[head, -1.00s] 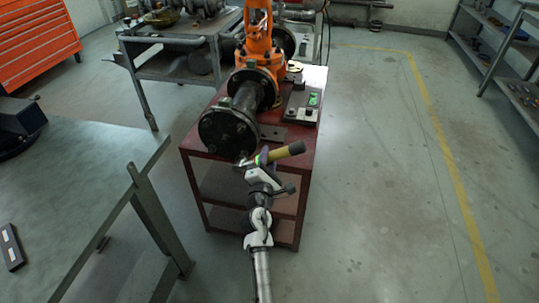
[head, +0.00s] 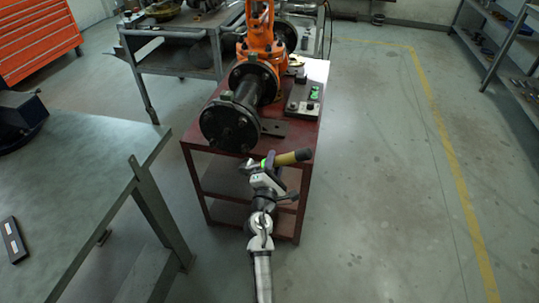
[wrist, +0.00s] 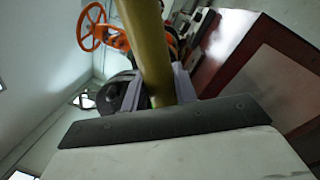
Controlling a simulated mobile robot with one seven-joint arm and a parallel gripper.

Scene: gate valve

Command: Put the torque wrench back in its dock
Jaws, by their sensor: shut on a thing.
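The torque wrench (head: 293,157) shows as an olive-yellow handle with a dark end, pointing right. My gripper (head: 266,163) is shut on it, at the near edge of the dark red cart. In the wrist view the handle (wrist: 148,45) rises between the two grey fingers of my gripper (wrist: 157,88). The wrench's other end is small and partly hidden by my gripper. I cannot tell for sure which thing is the dock; a grey box with a green patch (head: 305,98) stands on the cart top.
The dark red cart (head: 290,140) carries a black flanged valve (head: 230,125) with an orange upper part (head: 260,45). A flat dark plate (head: 272,129) lies beside the flange. A grey-green table (head: 80,180) stands at left.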

